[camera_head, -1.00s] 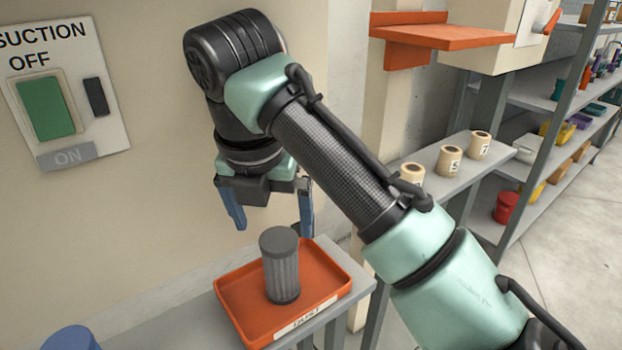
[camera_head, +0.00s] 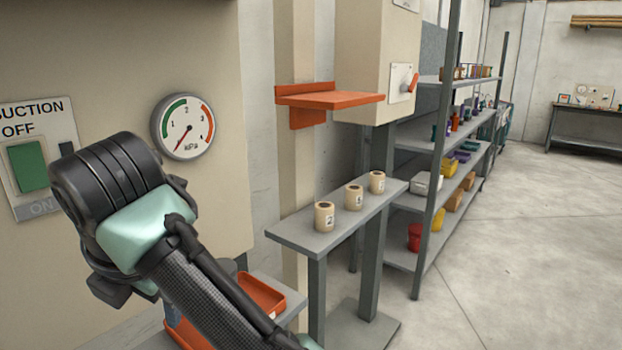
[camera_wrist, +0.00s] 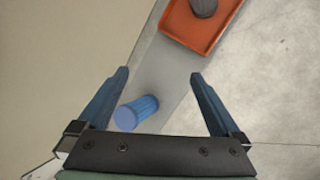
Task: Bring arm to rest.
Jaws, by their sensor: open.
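My gripper (camera_wrist: 160,78) is open and empty in the wrist view, its two blue fingers spread wide. In the head view my arm crosses the lower left, bent in front of the wall, and hides most of the gripper. In the wrist view a blue cylinder (camera_wrist: 136,113) stands on a grey shelf (camera_wrist: 165,75) below the gripper, apart from the fingers as far as I can tell. A dark grey ribbed cylinder (camera_wrist: 204,7) stands in an orange tray (camera_wrist: 185,30) farther along that shelf. In the head view my arm partly covers the orange tray (camera_head: 262,292).
A panel with a green switch (camera_head: 27,166) and a pressure gauge (camera_head: 183,127) are on the wall near my arm. An orange ledge (camera_head: 330,99) juts out above a grey bench (camera_head: 290,234) bearing three labelled rolls (camera_head: 354,197). Racks stand behind; floor at right is clear.

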